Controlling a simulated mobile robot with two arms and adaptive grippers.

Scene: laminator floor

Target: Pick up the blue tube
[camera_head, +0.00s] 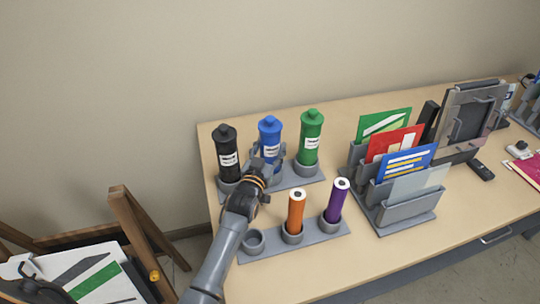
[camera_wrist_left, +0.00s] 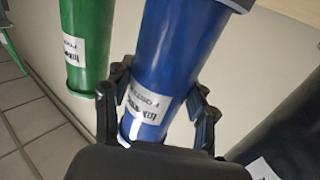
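The blue tube (camera_head: 270,132) has a cap and a white label. It stands upright at the middle of the back rack (camera_head: 297,184), between a black tube (camera_head: 227,150) and a green tube (camera_head: 310,135). My left gripper (camera_head: 266,168) is at its lower part and hides some of it and its holder. In the left wrist view, the fingers (camera_wrist_left: 160,95) lie against both sides of the blue tube (camera_wrist_left: 185,50), with no clear gap. The green tube (camera_wrist_left: 85,45) and the black tube (camera_wrist_left: 290,140) flank it there. My right gripper is not in view.
A front rack (camera_head: 320,240) holds an orange tube (camera_head: 295,212) and a purple tube (camera_head: 336,203); its left holder is empty. A grey file sorter (camera_head: 405,208) with coloured folders stands to the right. The wall is close behind. The front of the table is clear.

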